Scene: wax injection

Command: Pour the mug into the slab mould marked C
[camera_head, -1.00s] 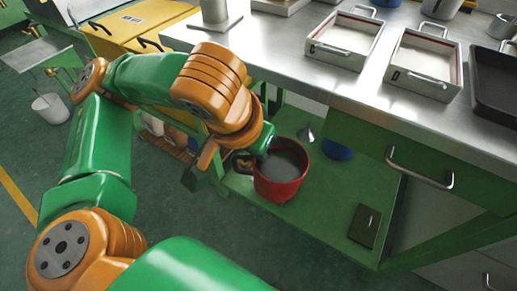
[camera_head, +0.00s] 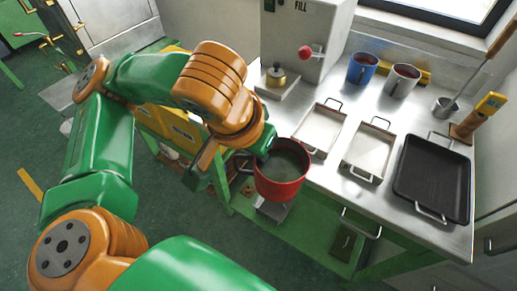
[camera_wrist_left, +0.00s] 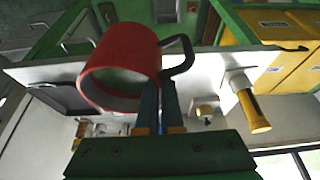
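A red mug (camera_head: 281,185) with a dark handle is held by my left gripper (camera_head: 247,162). It looks upright, its greyish inside showing in the head view, and overlaps the counter's front edge. In the left wrist view the red mug (camera_wrist_left: 122,62) shows its round mouth, and the fingers (camera_wrist_left: 160,108) are shut at its black handle (camera_wrist_left: 183,52). Two pale shallow rectangular moulds with wire handles lie on the counter: a left one (camera_head: 321,128) and a right one (camera_head: 368,150). I cannot read a letter C on either. My right gripper is out of view.
A black tray (camera_head: 434,178) lies right of the moulds. Blue (camera_head: 362,68) and grey (camera_head: 402,79) mugs stand at the back. A grey machine marked FILL (camera_head: 303,40) stands back left. A ladle (camera_head: 446,106) and a yellow-topped wooden tool (camera_head: 477,117) are at the right.

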